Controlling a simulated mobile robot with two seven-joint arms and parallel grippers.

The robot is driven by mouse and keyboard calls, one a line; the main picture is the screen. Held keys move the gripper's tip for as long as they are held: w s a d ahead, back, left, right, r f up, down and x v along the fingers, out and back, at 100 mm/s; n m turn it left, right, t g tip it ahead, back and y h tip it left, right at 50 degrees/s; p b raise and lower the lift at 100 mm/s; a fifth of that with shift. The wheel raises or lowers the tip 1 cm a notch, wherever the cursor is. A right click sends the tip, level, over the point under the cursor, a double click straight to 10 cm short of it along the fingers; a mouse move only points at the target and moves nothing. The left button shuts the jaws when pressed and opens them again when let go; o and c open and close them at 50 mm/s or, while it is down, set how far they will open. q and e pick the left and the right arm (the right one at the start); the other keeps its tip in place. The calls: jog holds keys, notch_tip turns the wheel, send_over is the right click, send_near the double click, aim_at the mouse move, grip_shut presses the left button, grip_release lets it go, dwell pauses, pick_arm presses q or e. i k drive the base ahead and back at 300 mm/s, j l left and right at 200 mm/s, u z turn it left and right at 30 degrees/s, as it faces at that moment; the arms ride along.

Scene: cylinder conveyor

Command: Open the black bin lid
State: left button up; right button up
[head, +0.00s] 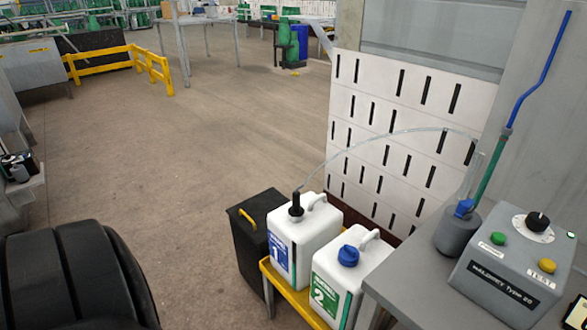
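The black bin (250,258) stands on the floor at the lower middle of the head view, left of two white canisters. Its black lid (264,204) looks shut, lying flat across the top. A yellow handle (247,218) sits at the bin's upper left edge. The bin's right side and lower part are partly hidden by the first canister and the yellow stand. Neither of my grippers is in view.
White canisters 1 (308,236) and 2 (349,272) stand on a yellow stand (299,297), close beside the bin. The floor (190,180) left of the bin is clear.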

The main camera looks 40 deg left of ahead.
aim_at(251, 215)
jog(key=i+j+z, duration=0.1)
jog(key=j+z, duration=0.2)
jog(key=j, duration=0.8)
jog(key=j+z, duration=0.35)
jog(key=j, duration=0.7)
